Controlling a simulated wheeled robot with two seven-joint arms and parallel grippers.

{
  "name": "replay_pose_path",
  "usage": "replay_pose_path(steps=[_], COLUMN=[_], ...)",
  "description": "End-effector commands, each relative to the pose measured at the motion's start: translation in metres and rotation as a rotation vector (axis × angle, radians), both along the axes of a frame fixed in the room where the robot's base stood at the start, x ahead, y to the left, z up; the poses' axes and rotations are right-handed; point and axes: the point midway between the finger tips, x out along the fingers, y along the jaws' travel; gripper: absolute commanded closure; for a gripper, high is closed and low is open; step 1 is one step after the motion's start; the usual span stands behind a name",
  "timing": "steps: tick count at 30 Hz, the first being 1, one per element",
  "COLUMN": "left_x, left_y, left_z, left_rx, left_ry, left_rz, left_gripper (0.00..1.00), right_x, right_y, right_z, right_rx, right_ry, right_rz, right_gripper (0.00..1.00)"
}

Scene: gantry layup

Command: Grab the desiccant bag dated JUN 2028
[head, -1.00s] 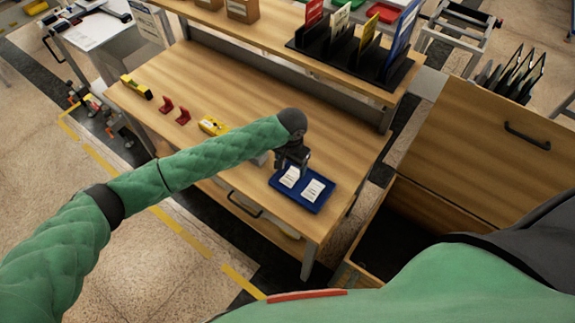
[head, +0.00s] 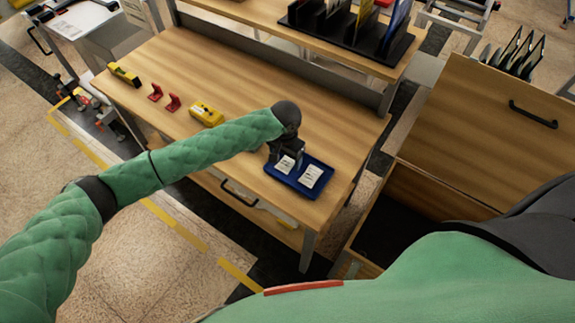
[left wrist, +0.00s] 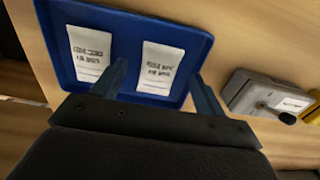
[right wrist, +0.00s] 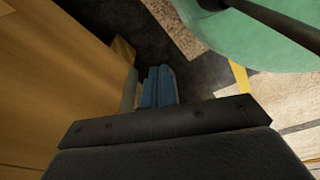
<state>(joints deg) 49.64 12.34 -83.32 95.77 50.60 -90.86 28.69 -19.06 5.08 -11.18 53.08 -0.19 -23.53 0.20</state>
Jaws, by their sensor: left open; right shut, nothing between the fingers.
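A blue tray (head: 320,190) lies on the wooden bench top near its right front corner. It also shows in the left wrist view (left wrist: 208,40). Two white bags lie flat in it. In the left wrist view their print is upside down: the right bag (left wrist: 160,68) appears to read JUN 2028, the left bag (left wrist: 88,52) DEC 2027. In the head view the JUN 2028 bag (head: 286,165) is the left one, partly behind my left gripper. My left gripper (left wrist: 160,84) is open above the tray, fingers on either side of that bag. My right gripper (right wrist: 158,88) is shut and empty.
A yellow tool (head: 206,114), two red brackets and another yellow item (head: 124,74) stand on the bench. A grey device (left wrist: 258,92) sits beside the tray. A shelf with a black rack (head: 350,38) is behind. A wooden bin with a handled panel (head: 490,120) stands right.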

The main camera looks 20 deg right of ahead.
Motion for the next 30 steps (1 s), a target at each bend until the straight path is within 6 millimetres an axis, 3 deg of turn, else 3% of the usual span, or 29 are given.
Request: replay_pose_path(steps=[3,9,19,27,30], left_x=[0.000,0.000,0.000,0.000,0.000], left_y=[0.000,0.000,0.000,0.000,0.000], left_z=[-0.013,-0.022,-0.022,-0.022,-0.022], left_rx=[0.001,0.000,0.000,0.000,0.000], left_ry=[0.001,0.000,0.000,0.000,0.000], left_rz=[0.000,0.000,0.000,0.000,0.000], left_gripper=[0.27,0.27,0.27,0.76,0.76], right_x=[0.020,0.041,0.045,0.045,0.045], right_y=[0.005,0.010,0.010,0.010,0.009], right_z=[0.002,0.011,0.015,0.015,0.015], right_rx=[0.003,0.006,0.005,0.005,0.004], right_ry=[-0.014,-0.026,-0.028,-0.028,-0.028], right_rz=[-0.001,-0.001,-0.002,-0.002,-0.002], right_gripper=[1.00,1.00,1.00,1.00,1.00])
